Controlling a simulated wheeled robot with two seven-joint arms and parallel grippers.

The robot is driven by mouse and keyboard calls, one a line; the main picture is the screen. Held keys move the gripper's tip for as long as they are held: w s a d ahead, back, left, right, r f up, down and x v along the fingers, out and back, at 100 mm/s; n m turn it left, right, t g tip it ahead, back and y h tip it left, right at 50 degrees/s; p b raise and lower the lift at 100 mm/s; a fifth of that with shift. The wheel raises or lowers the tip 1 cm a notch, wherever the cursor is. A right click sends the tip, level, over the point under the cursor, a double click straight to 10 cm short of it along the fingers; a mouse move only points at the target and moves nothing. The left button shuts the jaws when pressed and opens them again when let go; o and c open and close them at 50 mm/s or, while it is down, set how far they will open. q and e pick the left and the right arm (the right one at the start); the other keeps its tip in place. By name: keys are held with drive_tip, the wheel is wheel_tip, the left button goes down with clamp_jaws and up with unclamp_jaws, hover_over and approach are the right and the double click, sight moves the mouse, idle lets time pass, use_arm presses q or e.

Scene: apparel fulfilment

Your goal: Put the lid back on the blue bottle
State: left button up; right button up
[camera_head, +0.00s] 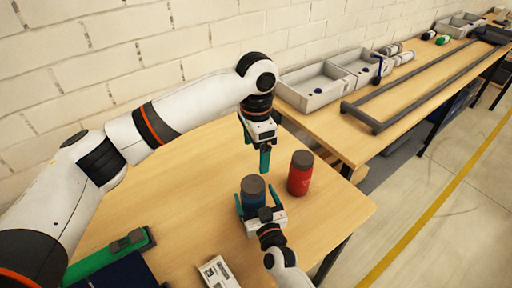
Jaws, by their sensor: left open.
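The blue bottle (254,202) stands upright on the wooden table, with its dark grey lid (253,186) sitting on top. Whether the lid is fully seated cannot be told from here. My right gripper (258,195) comes in from the bottom, with one teal finger on each side of the blue bottle, and is shut on its body. My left gripper (257,160) is open and empty, pointing down just behind and above the blue bottle, apart from the lid.
A red bottle (299,178) with a dark lid stands right of the blue one. A green item (105,258) and a white printed box (218,272) lie at the front. A second table at the right holds grey trays (312,87) and a dark frame (420,90). The table's left middle is clear.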

drive_tip(key=b+v, duration=0.1)
drive_tip(key=v, duration=1.1)
drive_tip(key=shift+s, duration=0.1)
